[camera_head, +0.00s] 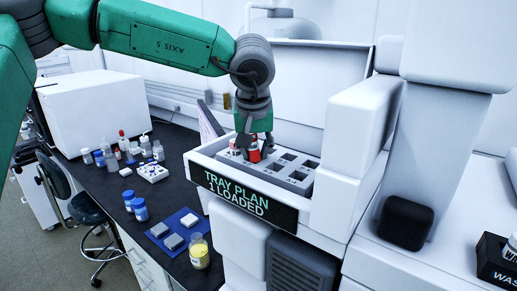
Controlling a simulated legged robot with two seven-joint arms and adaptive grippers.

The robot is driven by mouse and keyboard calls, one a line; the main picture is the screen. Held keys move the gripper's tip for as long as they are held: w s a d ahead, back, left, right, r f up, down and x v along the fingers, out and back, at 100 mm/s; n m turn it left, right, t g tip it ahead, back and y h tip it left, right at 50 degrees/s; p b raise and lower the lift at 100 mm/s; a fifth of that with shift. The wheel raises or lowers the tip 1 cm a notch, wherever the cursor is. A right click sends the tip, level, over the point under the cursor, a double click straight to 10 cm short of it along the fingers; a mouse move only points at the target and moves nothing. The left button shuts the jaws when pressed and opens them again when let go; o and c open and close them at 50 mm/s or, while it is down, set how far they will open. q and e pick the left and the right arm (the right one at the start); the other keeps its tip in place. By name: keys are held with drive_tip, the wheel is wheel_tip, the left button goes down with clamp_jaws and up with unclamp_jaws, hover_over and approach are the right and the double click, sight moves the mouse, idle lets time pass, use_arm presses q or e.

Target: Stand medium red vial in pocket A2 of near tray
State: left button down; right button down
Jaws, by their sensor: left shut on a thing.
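The grey tray (297,187) with dark square pockets sits in the white drawer of the instrument, behind the "TRAY PLAN 1 LOADED" sign. My left gripper (254,152) points down over the left end of this tray. It is shut on a red vial (254,156), which looks upright at the tray. The fingers hide part of the vial, and I cannot tell which pocket it is at or whether its base is seated. A whitish vial with some red (235,147) shows just left of the fingers. My right gripper is not in view.
The sign (243,195) and white drawer walls border the tray. A white instrument block (350,125) stands close to its right. On the black bench at left are several bottles, a white rack (153,172), a blue mat (162,241) and a yellow-filled jar (199,254).

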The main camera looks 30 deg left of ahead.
use_arm(q)
drive_tip(key=shift+s+a+f, duration=0.15)
drive_tip(key=shift+s+f, duration=0.1)
drive_tip(key=shift+f, duration=0.4)
drive_tip(key=c, duration=1.3)
unclamp_jaws()
drive_tip(key=shift+o, duration=0.2)
drive_tip(key=shift+w+a+f, duration=0.15)
drive_tip(key=shift+w, duration=0.1)
drive_tip(key=shift+r, duration=0.2)
drive_tip(key=o, duration=0.9)
drive_tip(key=shift+c, duration=0.2)
drive_tip(key=shift+a+r, duration=0.1)
